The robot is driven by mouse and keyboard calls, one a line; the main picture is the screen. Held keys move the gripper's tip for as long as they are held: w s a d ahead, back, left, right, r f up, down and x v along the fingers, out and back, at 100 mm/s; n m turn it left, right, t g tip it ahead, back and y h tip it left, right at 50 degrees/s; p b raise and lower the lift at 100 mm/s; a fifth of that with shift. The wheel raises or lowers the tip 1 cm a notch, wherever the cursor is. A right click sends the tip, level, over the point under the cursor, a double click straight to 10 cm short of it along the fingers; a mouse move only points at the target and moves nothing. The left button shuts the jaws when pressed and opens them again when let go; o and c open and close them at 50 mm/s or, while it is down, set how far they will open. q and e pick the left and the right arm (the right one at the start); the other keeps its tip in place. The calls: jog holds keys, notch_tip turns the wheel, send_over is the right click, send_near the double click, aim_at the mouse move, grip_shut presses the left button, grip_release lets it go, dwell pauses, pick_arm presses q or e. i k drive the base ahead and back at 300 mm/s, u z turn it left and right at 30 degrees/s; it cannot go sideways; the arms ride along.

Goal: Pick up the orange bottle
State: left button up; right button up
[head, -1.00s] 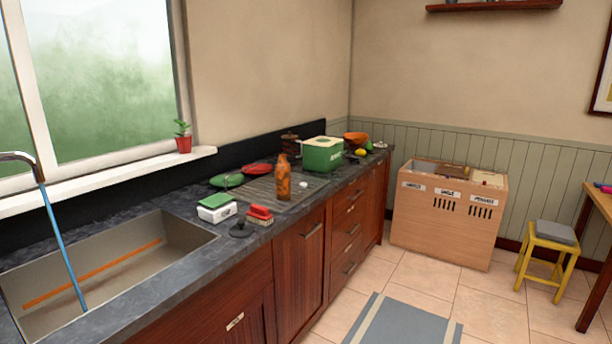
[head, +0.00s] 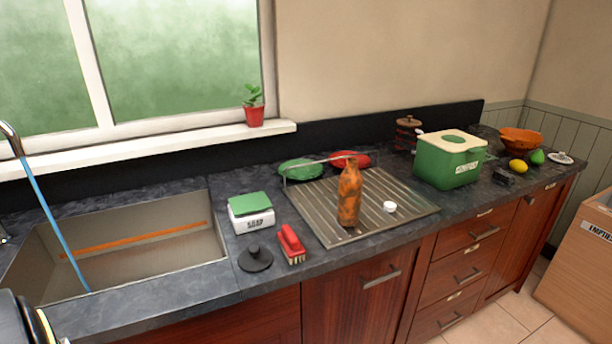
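The orange bottle (head: 349,196) stands upright on the ribbed metal draining board (head: 318,221) on the dark countertop. It is mottled orange and brown with a narrow neck. A small white round object (head: 390,207) lies on the board to its right. Neither of my grippers can be made out; a dark rounded shape sits at the lower left edge, and I cannot tell what it is.
A red brush (head: 291,242), a black lid-like disc (head: 255,259) and a green-topped white scale (head: 251,212) are left of the bottle. A green box (head: 449,160) stands to the right. Red and green items lie behind a thin rail. The sink (head: 150,262) is at left.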

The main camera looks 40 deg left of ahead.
aim_at(351, 181)
jog(key=u, duration=1)
jog(key=i, duration=0.9)
jog(key=u, duration=0.9)
